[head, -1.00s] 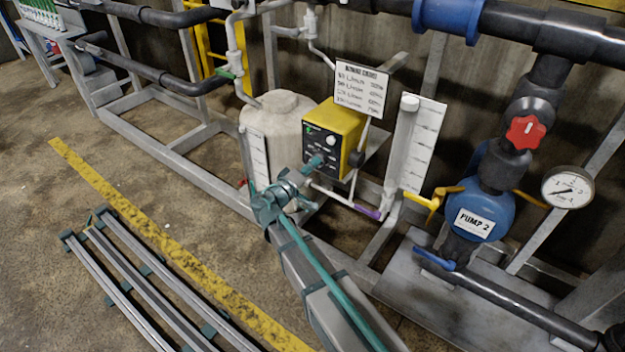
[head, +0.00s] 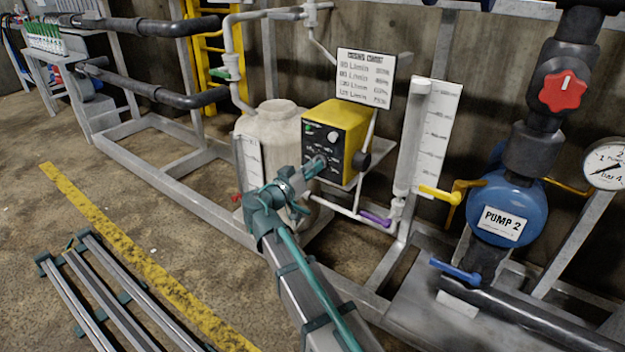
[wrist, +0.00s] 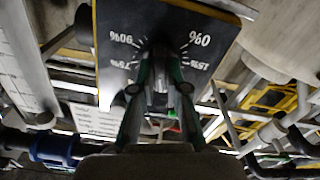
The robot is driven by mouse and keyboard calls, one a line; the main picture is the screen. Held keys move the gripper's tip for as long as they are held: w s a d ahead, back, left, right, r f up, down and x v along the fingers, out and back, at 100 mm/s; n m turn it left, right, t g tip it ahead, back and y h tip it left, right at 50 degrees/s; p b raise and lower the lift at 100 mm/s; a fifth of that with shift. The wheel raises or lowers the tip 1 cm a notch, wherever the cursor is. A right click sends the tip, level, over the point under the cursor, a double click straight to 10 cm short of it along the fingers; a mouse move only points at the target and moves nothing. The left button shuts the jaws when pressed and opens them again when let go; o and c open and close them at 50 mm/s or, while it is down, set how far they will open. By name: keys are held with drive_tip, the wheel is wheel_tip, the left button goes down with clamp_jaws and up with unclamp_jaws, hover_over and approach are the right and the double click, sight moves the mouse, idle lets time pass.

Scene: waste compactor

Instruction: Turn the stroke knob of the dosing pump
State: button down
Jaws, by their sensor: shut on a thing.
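The dosing pump (head: 350,117) is a yellow box with a black front panel, on a shelf in front of the white tank. My gripper (head: 318,164) reaches the lower part of that panel from the front left. In the wrist view the panel (wrist: 115,65) appears upside down, with percent marks around its dial. The two fingers of my gripper (wrist: 161,55) are closed around the dark stroke knob at the dial's centre. The fingers hide most of the knob, and its pointer setting cannot be read.
A dosing chart sign (head: 365,78) stands above the pump. A clear graduated cylinder (head: 412,140) and the blue PUMP 2 (head: 505,208) are to the right. The white tank (head: 275,125) is close behind my arm. Floor at the left is open beyond metal rails (head: 105,290).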

drive_tip(key=shift+m+b, duration=0.4)
drive_tip(key=c, duration=1.2)
unclamp_jaws()
drive_tip(key=v, duration=1.2)
